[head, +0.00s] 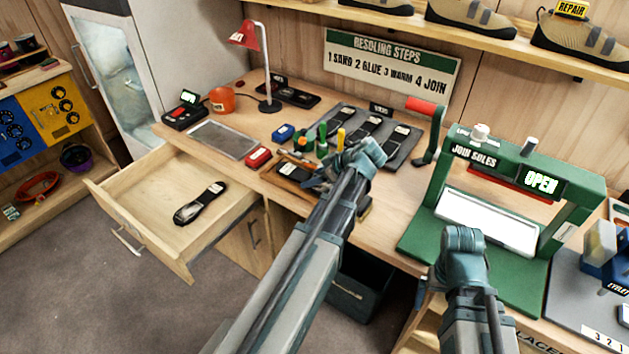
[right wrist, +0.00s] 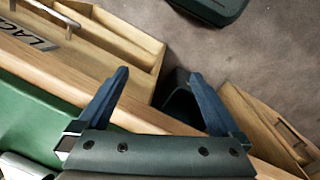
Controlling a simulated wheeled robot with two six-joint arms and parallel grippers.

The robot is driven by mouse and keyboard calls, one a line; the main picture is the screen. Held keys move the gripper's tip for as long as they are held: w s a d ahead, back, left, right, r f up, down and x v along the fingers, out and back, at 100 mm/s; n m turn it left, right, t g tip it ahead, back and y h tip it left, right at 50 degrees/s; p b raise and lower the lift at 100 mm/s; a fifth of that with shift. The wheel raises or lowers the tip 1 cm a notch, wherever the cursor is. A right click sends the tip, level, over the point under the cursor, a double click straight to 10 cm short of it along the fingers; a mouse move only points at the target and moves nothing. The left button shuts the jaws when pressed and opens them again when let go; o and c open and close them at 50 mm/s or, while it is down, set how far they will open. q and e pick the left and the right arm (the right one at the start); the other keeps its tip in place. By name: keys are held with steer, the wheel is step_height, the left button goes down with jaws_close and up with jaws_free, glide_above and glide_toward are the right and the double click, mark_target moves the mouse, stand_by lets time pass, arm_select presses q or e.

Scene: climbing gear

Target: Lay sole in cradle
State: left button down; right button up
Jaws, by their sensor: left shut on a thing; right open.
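A dark sole with a pale label (head: 289,170) lies at a small brown wooden cradle (head: 270,179) on the bench, in the head view. My left gripper (head: 327,172) is shut on its right end; the fingers and arm hide that part, so I cannot tell whether it rests fully in the cradle. Another black sole (head: 202,203) lies in the open drawer. My right gripper (head: 463,236) hangs in front of the green press, its fingers hidden there. In the right wrist view it (right wrist: 160,75) is open and empty, above the bench edge.
The green press (head: 470,185) with its red-handled lever stands right of the cradle and reads OPEN. A grey tray (head: 408,150) with several soles lies behind. Small bottles, a red box (head: 258,158) and a lamp (head: 245,35) stand nearby. The open drawer (head: 165,240) juts out front left.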

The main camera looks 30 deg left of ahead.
arm_select(q)
steer(key=shift+c, duration=1.4)
jaws_free()
steer(key=p+v, duration=0.7)
steer(key=v, duration=0.3)
steer(key=shift+r+p, duration=0.3)
steer(key=shift+p+v, duration=0.45)
steer(key=shift+v, duration=0.4)
steer(key=shift+f, duration=0.25)
